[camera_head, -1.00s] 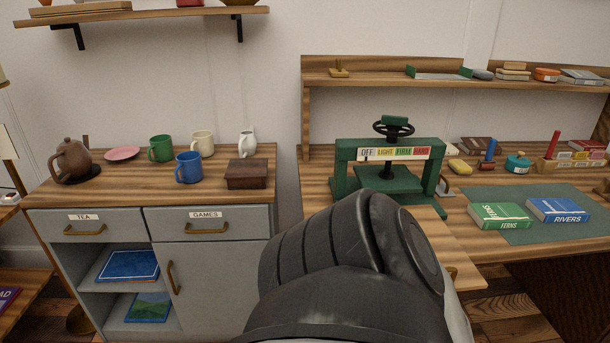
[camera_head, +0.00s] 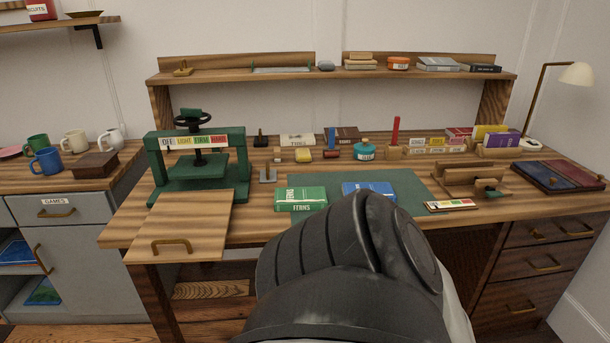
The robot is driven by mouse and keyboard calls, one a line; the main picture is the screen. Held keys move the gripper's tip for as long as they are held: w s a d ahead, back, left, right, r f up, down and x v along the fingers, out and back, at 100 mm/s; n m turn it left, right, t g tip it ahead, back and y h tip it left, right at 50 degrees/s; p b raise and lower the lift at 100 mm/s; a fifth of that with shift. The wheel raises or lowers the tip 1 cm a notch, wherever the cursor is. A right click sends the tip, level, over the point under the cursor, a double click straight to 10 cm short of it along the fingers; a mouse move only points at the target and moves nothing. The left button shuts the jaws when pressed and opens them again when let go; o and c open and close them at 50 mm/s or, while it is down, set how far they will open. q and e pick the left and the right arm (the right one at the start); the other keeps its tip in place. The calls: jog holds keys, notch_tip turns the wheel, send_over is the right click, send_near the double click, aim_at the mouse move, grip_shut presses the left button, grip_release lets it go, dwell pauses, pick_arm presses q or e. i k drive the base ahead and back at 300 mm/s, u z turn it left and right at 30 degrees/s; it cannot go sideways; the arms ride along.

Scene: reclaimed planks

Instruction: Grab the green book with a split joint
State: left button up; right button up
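The green book (camera_head: 300,199), with FERNS on its spine, lies flat on the dark green mat (camera_head: 410,184) at the front of the workbench. A split joint on it is too small to make out. The blue book (camera_head: 369,191), marked RIVERS, lies just right of it, partly hidden by a black rounded arm part of mine in the lower middle. Neither of my grippers shows in the view.
A green book press (camera_head: 243,165) with a labelled dial strip stands left of the mat. A wooden board with a handle (camera_head: 182,226) juts out in front of it. A wooden cradle (camera_head: 470,178) and a labelled strip (camera_head: 451,205) lie to the right. Small tools and jars crowd the back.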

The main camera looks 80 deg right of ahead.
aim_at(299, 200)
jog(key=z, duration=1.9)
